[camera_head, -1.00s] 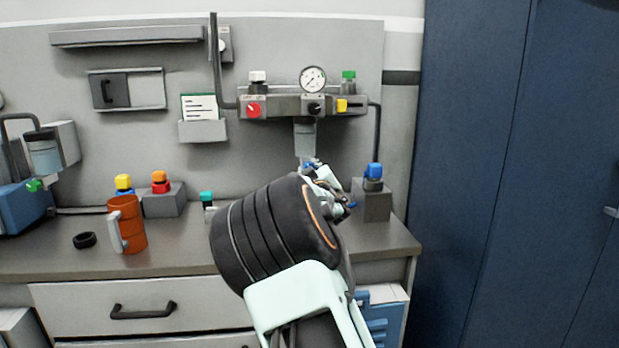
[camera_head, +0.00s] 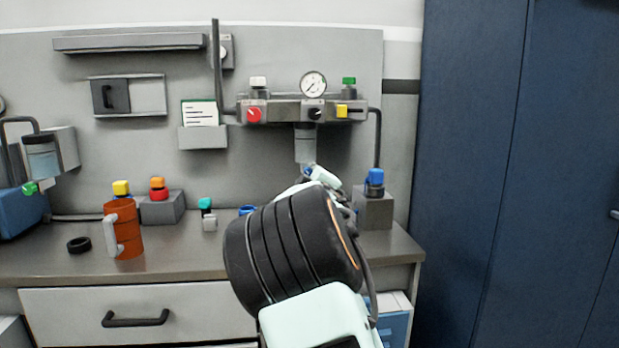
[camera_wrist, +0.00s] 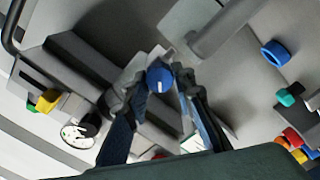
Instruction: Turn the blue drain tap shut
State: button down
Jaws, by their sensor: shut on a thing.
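The blue drain tap (camera_head: 309,171) is a small round knob under the clear filter bowl (camera_head: 305,148) of the wall-mounted air unit. In the wrist view the tap (camera_wrist: 159,79) shows a short white mark, nearly upright in the picture. My gripper (camera_wrist: 153,86) has one finger on each side of the tap and is shut on it. In the head view my gripper (camera_head: 318,178) reaches up to the tap from below, and my wrist hides part of the bench behind it.
A gauge (camera_head: 313,83), a red knob (camera_head: 254,115) and a yellow block (camera_head: 342,107) sit on the unit above. A grey block with a blue cap (camera_head: 375,178) stands close on the right. A blue ring (camera_wrist: 275,53) and an orange mug (camera_head: 124,229) are on the bench.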

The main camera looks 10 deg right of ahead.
jog(key=c, duration=1.6)
grip_release()
jog(key=shift+r+m+p, duration=0.2)
jog(key=shift+m+p, duration=0.6)
jog(key=shift+p, duration=0.2)
jog(key=m+p, duration=0.2)
jog(key=shift+m+p, duration=1.5)
jog(key=shift+p, duration=0.05)
jog(key=shift+f+m+p, duration=0.1)
jog(key=shift+m+p, duration=0.7)
jog(key=shift+p, duration=0.45)
jog(key=shift+m+p, duration=0.4)
jog(key=shift+p, duration=0.45)
